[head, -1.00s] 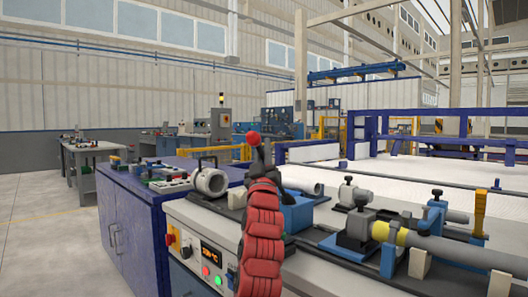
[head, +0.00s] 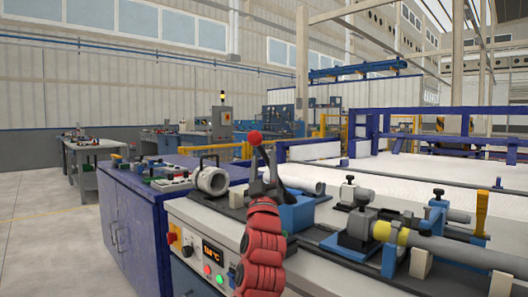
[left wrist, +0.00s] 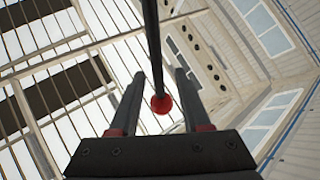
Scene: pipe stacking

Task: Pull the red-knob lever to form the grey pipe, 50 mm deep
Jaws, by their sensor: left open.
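The red knob (head: 255,138) tops a dark lever on the bench machine. My left gripper (head: 263,168) is right at the lever, just below the knob in the head view, and hides much of the shaft. In the left wrist view, the lever shaft and red knob (left wrist: 161,104) appear between the two open fingers (left wrist: 159,75); I cannot tell whether they touch. A grey pipe (head: 455,250) with a yellow band lies in the clamps at the right of the bench. My right gripper is not in view.
A light pipe (head: 300,184) lies behind the blue block (head: 296,213). A grey ring fitting (head: 211,180) stands left of the lever. Floor at left is clear.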

